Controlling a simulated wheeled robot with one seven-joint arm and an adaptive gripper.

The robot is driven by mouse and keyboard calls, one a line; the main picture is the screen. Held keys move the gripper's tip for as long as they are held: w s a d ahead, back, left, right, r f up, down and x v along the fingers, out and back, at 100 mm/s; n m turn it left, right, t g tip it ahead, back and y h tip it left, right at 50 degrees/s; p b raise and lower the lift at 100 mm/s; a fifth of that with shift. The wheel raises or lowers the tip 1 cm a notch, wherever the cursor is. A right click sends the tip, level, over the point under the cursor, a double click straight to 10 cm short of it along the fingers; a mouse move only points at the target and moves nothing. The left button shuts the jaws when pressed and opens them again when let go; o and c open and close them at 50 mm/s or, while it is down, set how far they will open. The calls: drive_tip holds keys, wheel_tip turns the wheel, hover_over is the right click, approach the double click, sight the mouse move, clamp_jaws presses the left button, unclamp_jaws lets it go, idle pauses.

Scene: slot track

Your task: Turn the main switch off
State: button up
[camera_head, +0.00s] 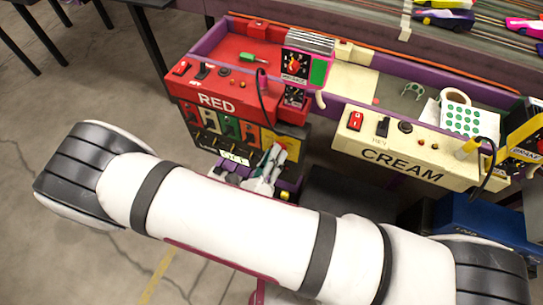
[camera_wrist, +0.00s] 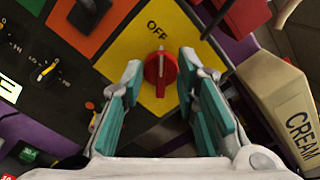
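The main switch (camera_wrist: 160,72) is a red rotary knob on a yellow plate (camera_wrist: 128,43), seen in the wrist view. The word OFF stands above it there. The knob's grip lies nearly upright in the picture, with a small pale mark at its upper end, on the OFF side. My gripper (camera_wrist: 159,76) is open, its teal-padded fingers on either side of the knob with gaps showing; I see no contact. In the head view my gripper (camera_head: 273,165) is in front of the yellow plate (camera_head: 287,140), below the red station, and the knob is hidden.
The red station (camera_head: 219,97) with its switches and a black cable is above the panel. The cream station (camera_head: 405,157) is to the right; its edge shows close by in the wrist view. A dark blue box (camera_head: 480,218) is at lower right.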

drive_tip(key=v, duration=1.2)
idle(0.3)
